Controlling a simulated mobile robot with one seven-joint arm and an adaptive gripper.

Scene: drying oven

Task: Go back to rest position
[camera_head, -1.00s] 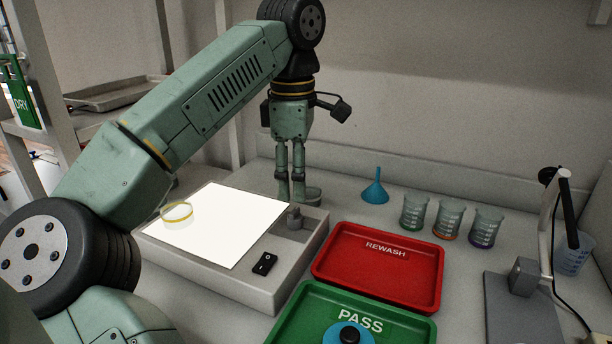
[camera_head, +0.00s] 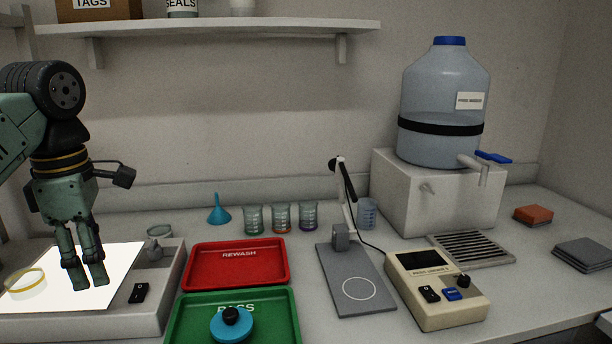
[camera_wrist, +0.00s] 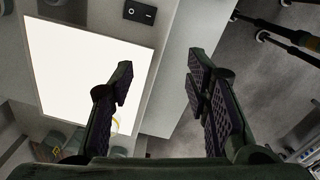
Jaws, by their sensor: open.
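My gripper (camera_head: 90,284) is at the left in the head view, pointing down in front of the glowing white panel of the light box (camera_head: 172,285). In the wrist view my gripper (camera_wrist: 160,68) has its two fingers spread apart with nothing between them. The lit panel (camera_wrist: 75,60) shows behind the left finger there. A clear round dish with a yellow rim (camera_head: 25,283) lies on the panel, left of the fingers. The height of the fingertips above the panel is hard to judge.
A red REWASH tray (camera_head: 280,263) and a green PASS tray (camera_head: 290,325) holding a blue disc with a black knob (camera_head: 231,322) are right of the light box. A funnel (camera_head: 218,212), several beakers, a stand (camera_head: 356,290) and a beige instrument (camera_head: 440,300) stand further right.

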